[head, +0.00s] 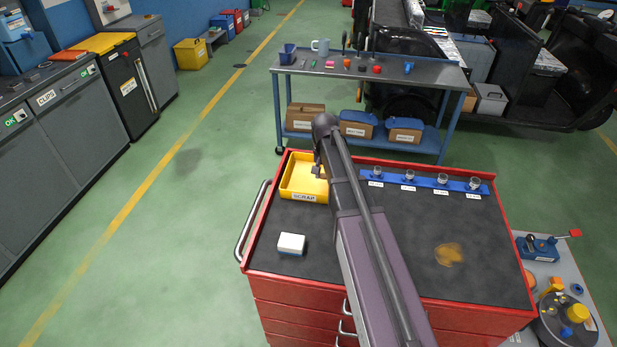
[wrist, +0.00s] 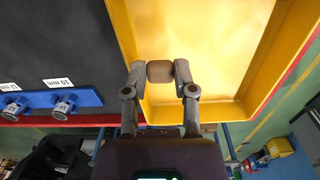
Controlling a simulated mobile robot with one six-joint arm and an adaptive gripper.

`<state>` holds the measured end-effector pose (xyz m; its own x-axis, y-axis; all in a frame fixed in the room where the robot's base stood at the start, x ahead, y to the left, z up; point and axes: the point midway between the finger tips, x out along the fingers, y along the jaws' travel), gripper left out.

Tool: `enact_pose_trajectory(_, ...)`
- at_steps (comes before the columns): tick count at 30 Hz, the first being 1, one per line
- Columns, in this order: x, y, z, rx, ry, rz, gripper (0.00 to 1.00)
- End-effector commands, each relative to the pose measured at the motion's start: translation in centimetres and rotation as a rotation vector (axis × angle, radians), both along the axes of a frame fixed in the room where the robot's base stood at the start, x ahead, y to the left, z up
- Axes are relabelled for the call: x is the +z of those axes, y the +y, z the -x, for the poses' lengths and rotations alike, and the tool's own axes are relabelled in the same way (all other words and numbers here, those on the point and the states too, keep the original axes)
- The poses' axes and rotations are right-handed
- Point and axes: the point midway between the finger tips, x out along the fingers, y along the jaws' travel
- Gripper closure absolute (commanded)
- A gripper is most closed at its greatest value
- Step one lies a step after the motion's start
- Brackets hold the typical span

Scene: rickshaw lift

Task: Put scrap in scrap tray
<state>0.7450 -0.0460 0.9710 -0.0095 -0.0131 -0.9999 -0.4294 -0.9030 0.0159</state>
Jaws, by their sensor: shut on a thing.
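The yellow scrap tray (head: 287,192), labelled SCRAP, sits at the back left of the red tool cart's dark top. Its yellow floor also fills much of the wrist view (wrist: 215,45). My gripper (head: 318,171) is over the right part of the tray. In the wrist view my gripper (wrist: 160,72) is shut on a small brown piece (wrist: 160,71), seen against the tray floor near its left wall. The piece's height above the floor is hard to tell. My arm hides part of the tray's right side in the head view.
A blue rail (head: 423,181) with several metal sockets lies along the cart's back right. A white block (head: 291,243) and a brownish stain (head: 449,254) are on the cart top. A blue bench (head: 440,75) with small items stands behind. The cart's front middle is clear beside my arm.

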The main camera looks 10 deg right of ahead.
Motion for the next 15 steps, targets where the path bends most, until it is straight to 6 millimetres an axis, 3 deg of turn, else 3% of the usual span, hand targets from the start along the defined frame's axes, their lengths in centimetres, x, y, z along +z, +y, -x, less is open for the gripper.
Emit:
enact_pose_trajectory(1,-0.2,0.7,-1.1,0.003,0.000,0.000,0.79)
enact_pose_trajectory(6,-0.4,2.3,-2.8,0.001,0.000,0.000,0.79)
enact_pose_trajectory(15,-0.4,2.9,-3.4,0.001,0.000,0.000,0.79)
